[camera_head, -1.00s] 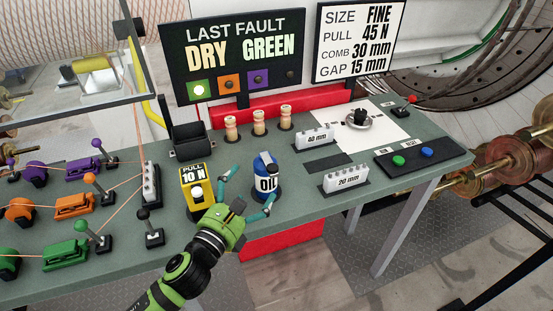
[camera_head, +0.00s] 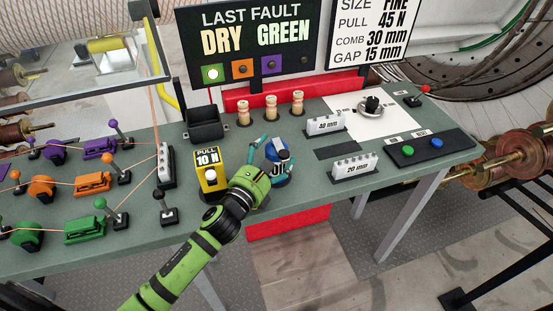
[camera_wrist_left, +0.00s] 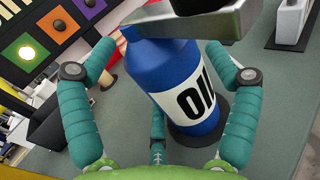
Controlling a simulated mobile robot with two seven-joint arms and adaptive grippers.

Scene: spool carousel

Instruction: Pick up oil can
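The blue oil can (camera_head: 279,151) with a white OIL label stands on the green bench, partly hidden by my left gripper in the head view. My left gripper (camera_head: 268,158) has its teal fingers around the can. In the left wrist view the can (camera_wrist_left: 165,75) leans in the picture between the spread fingers of the left gripper (camera_wrist_left: 158,55). Gaps show on both sides of the can, so the gripper is open. A grey metallic piece (camera_wrist_left: 190,22) covers the can's top there. My right gripper is not in view.
A yellow PULL 10 N box (camera_head: 209,172) stands close left of my gripper. A black bin (camera_head: 206,122) and several wooden pegs (camera_head: 271,107) stand behind. White 40 mm (camera_head: 326,125) and 20 mm (camera_head: 354,165) blocks are to the right. Coloured levers fill the left.

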